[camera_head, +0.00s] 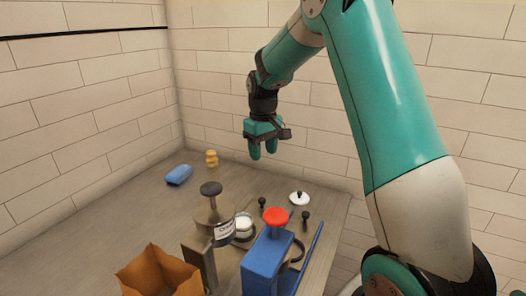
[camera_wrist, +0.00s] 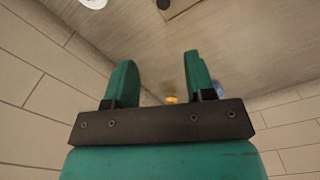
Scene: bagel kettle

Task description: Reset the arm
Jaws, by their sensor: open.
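My gripper (camera_head: 263,150) hangs from my teal arm above the back right part of the table, in front of the tiled back wall. Its teal fingers point down and stand apart with nothing between them. In the wrist view the two fingers of my gripper (camera_wrist: 158,85) are spread, with the grey-brown table (camera_wrist: 145,42) beyond them. No object touches the gripper.
Below stand a kettle-like pot with dark knob (camera_head: 213,215), a red-topped blue device (camera_head: 268,262), a white jar (camera_head: 243,228), a white lid (camera_head: 299,198) and an orange-brown open bag (camera_head: 157,272). A blue item (camera_head: 179,174) and a yellow-orange stack (camera_head: 211,158) sit at the back.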

